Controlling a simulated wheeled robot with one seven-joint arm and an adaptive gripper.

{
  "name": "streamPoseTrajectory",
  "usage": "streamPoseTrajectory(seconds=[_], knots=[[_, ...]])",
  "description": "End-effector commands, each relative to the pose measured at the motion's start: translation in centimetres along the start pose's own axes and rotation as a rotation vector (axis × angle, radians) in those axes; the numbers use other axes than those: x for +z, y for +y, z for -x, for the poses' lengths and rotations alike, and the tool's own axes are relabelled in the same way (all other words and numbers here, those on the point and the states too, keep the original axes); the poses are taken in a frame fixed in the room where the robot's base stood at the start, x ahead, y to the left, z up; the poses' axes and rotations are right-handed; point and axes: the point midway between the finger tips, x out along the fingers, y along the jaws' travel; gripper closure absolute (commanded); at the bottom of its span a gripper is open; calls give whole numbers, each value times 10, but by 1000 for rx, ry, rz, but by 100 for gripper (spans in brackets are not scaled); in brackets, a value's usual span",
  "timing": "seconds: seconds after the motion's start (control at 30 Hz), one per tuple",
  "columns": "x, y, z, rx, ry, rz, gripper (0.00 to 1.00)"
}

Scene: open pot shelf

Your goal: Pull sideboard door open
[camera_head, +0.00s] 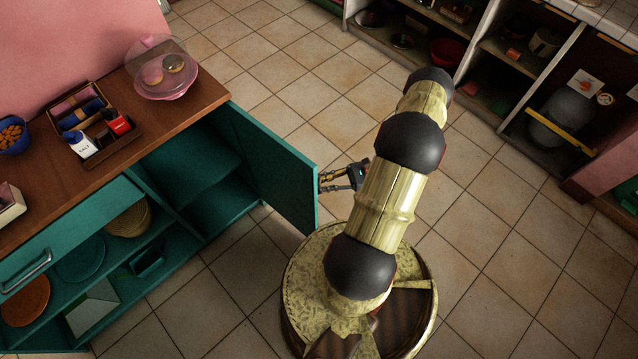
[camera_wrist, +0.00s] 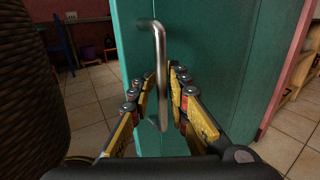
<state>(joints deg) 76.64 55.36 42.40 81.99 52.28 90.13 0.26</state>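The sideboard (camera_head: 168,135) is teal with a wooden top, at the left of the head view. Its teal door (camera_head: 275,165) stands wide open, swung out over the floor, and shows the shelves behind it. The wrist view shows the door panel (camera_wrist: 215,60) close ahead, with a vertical metal bar handle (camera_wrist: 158,50). My gripper (camera_head: 326,180) is at the door's outer face, near its free edge. In the wrist view, the fingers of my gripper (camera_wrist: 162,85) are closed in around the handle, one on each side. The exact contact is partly hidden.
On the top stand a cake dome (camera_head: 162,70), a box of packets (camera_head: 95,125) and a blue bowl (camera_head: 12,136). Plates and boxes fill the lower shelves. Open shelving (camera_head: 500,60) lines the back right. Tiled floor (camera_head: 480,230) is clear around my base.

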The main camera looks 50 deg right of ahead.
Motion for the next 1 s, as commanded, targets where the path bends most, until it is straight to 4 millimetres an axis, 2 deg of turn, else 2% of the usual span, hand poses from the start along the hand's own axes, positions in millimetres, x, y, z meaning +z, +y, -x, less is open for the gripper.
streamPoseTrajectory(seconds=[0.1, 0.47, 0.63, 1.0], knots=[[0, 0, 0, 0, 0, 1, 75], [0, -1, 4, -2, 0, 2, 75], [0, -1, 26, -4, 1, 3, 75], [0, -1, 98, -4, 0, 1, 75]])
